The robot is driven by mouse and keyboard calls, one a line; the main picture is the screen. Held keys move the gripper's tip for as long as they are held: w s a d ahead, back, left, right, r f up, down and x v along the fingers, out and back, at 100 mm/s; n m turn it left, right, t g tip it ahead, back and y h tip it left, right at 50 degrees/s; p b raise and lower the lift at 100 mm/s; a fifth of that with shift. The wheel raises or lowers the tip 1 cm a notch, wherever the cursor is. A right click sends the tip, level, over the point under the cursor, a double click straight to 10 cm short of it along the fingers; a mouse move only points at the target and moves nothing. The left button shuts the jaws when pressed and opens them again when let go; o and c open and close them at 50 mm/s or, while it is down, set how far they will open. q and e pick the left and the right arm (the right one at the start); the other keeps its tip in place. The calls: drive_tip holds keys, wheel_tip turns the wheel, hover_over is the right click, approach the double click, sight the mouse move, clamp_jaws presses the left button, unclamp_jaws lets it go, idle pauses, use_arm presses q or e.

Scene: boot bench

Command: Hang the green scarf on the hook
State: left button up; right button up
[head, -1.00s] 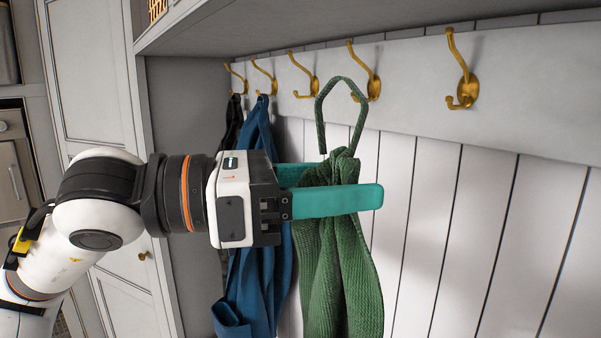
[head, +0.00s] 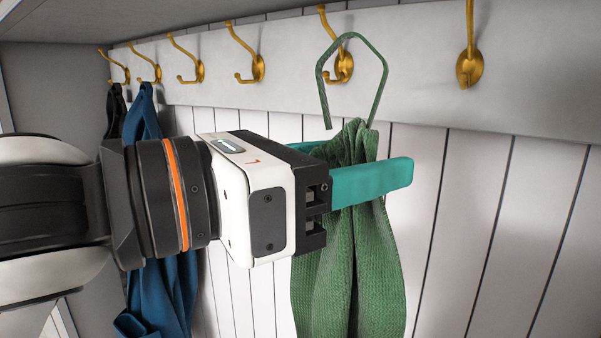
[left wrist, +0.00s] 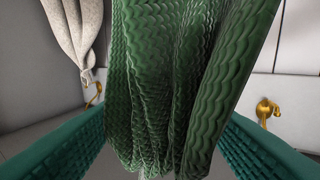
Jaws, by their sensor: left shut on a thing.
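The green scarf (head: 350,270) hangs down from my left gripper (head: 362,160), whose teal fingers are shut on its gathered top. Its thin green loop (head: 383,68) stands up above the fingers. In the head view the loop overlaps a brass hook (head: 345,66), the second from the right; I cannot tell whether it touches the hook or is only in front of it. In the left wrist view the knitted scarf (left wrist: 165,80) fills the middle between the teal fingers (left wrist: 165,150), with a brass hook (left wrist: 267,112) to its right. My right gripper is out of view.
Several brass hooks line the pale rail (head: 420,45). A blue garment (head: 165,290) and a black item (head: 113,115) hang on the left ones. The rightmost hook (head: 470,65) is empty. A pale cloth (left wrist: 75,30) shows in the left wrist view. The right-hand panelling is clear.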

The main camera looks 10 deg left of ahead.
use_arm(q)
drive_tip(key=s+d+b, duration=0.2)
drive_tip(key=d+b, duration=0.8)
drive_tip(key=d, duration=1.7)
